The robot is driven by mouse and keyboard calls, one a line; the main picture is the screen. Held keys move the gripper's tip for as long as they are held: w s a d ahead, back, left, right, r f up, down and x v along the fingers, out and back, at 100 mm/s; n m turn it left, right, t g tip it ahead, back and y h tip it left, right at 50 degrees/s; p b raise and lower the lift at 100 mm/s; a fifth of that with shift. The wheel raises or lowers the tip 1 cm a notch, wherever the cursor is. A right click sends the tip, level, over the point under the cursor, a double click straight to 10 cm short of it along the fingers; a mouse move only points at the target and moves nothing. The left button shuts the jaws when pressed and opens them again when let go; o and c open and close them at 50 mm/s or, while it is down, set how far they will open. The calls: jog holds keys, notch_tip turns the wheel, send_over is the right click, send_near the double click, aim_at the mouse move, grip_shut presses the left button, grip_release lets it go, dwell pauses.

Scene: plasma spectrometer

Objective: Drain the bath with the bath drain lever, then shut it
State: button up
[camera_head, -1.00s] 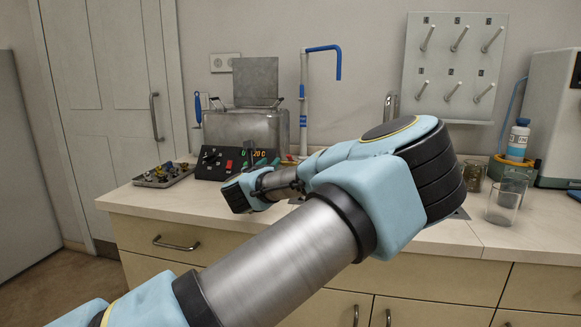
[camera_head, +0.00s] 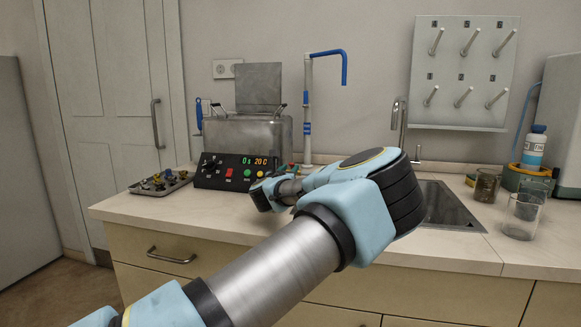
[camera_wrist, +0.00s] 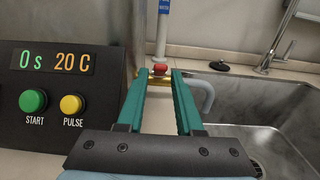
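The metal bath (camera_head: 245,135) stands at the back of the counter, its lid raised. Its black control panel (camera_head: 235,170) reads 0 s and 20 C, and also shows in the wrist view (camera_wrist: 100,95). In the wrist view a small red lever end (camera_wrist: 160,69) sits on a brass valve (camera_wrist: 150,82) beside the panel. A grey bent hose (camera_wrist: 204,92) runs from there toward the sink. My gripper (camera_wrist: 159,75) is open, its two teal fingers apart. The red end shows between the fingertips; I cannot tell whether they touch it. The water level is hidden.
The sink (camera_head: 445,205) lies to the right, with a tap (camera_head: 399,115) behind it. A white stand pipe with a blue spout (camera_head: 308,110) rises beside the bath. A tray of small parts (camera_head: 160,182) lies left. A glass beaker (camera_head: 521,215) stands right.

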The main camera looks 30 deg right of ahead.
jog(key=shift+w+d, duration=0.5)
jog(key=shift+w, duration=0.05)
jog(key=shift+c, duration=0.3)
grip_shut()
